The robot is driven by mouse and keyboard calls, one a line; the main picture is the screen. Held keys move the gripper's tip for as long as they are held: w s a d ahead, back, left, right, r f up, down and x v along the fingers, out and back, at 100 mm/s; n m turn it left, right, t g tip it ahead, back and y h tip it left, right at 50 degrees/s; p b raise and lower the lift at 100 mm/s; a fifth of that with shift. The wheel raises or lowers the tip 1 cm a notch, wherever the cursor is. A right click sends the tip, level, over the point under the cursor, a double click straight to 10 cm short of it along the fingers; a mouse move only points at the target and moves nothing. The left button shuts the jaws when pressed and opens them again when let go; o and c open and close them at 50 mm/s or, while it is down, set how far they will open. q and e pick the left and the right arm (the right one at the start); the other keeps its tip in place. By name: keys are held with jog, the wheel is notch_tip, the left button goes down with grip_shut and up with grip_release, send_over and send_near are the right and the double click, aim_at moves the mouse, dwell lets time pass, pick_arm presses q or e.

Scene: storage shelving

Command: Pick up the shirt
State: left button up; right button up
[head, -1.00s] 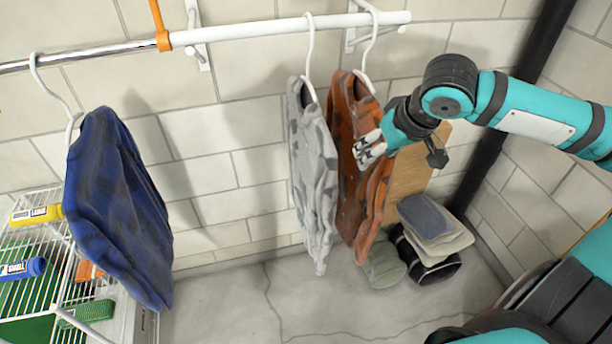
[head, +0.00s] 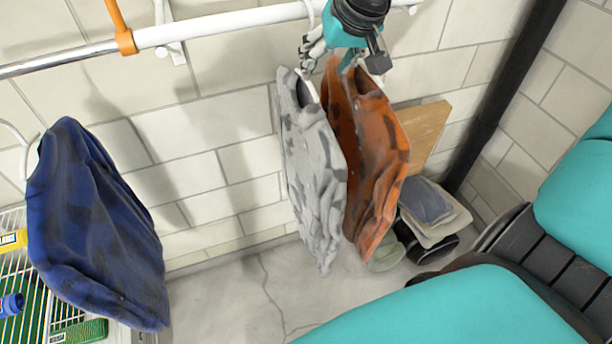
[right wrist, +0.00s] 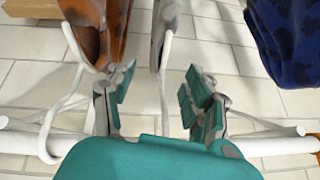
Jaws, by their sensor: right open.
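Three shirts hang on white hangers from the rail: a grey one (head: 312,175), an orange one (head: 368,150) just right of it, and a blue one (head: 92,220) at far left. My right gripper (head: 312,48) is up by the rail, above the grey and orange shirts. In the right wrist view the right gripper (right wrist: 155,95) is open. The grey shirt's hanger hook (right wrist: 163,85) shows between its fingers, the grey shirt (right wrist: 168,20) beyond. The orange shirt (right wrist: 112,25) is left of it and the blue shirt (right wrist: 290,40) right. My left gripper is out of view.
The white rail (head: 230,28) crosses the top, with an orange clip (head: 122,30) on it. A wire shelf (head: 38,310) with small goods stands at lower left. Folded clothes (head: 430,210) and a wooden board (head: 422,130) are behind the orange shirt. Wall space separates blue from grey.

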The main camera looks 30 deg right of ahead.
aim_at(311, 96)
jog(key=x, duration=0.4)
jog(key=shift+w+f, duration=0.1)
jog(key=shift+x, duration=1.2)
jog(key=shift+w+f, duration=0.15)
jog(key=shift+f, duration=0.15)
jog(key=x, duration=0.1)
jog(key=p+x, duration=0.1)
jog(key=x, duration=0.2)
jog(key=shift+s+f, duration=0.35)
jog(key=shift+f, duration=0.05)
jog(key=shift+w+f, duration=0.15)
jog(key=shift+f, duration=0.05)
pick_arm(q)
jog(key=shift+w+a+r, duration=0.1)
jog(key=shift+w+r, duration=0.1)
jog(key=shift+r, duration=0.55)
pick_arm(e)
jog(key=shift+c, duration=1.3)
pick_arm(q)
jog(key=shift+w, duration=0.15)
pick_arm(e)
grip_shut()
